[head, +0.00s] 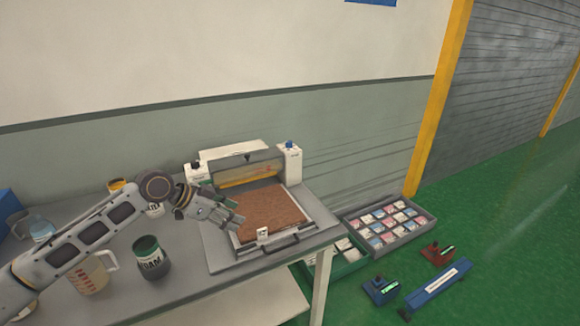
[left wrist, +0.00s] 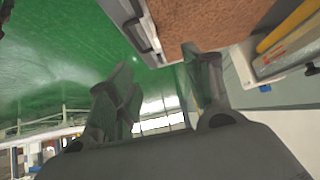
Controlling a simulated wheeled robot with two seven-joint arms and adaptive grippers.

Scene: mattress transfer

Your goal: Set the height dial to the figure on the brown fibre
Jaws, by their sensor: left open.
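The brown fibre (head: 268,211) lies as a flat square sheet on the bed of a grey and white machine (head: 222,247) on the table. A small white tag (head: 262,234) stands at its front edge; any figure on it is too small to read. The fibre also shows at the top of the left wrist view (left wrist: 205,22). A dark knob (head: 195,165) sits at the machine's left and a blue knob (head: 290,145) on its right post; I cannot tell which is the height dial. My left gripper (head: 238,221) is open and empty above the fibre's left edge. My right gripper is out of view.
A dark tin (head: 150,262) and a measuring jug (head: 90,275) stand on the table (head: 190,285) left of the machine. Trays of small packets (head: 385,222) lie on the green floor at right, near red (head: 437,254) and blue (head: 380,291) devices. A wall stands behind.

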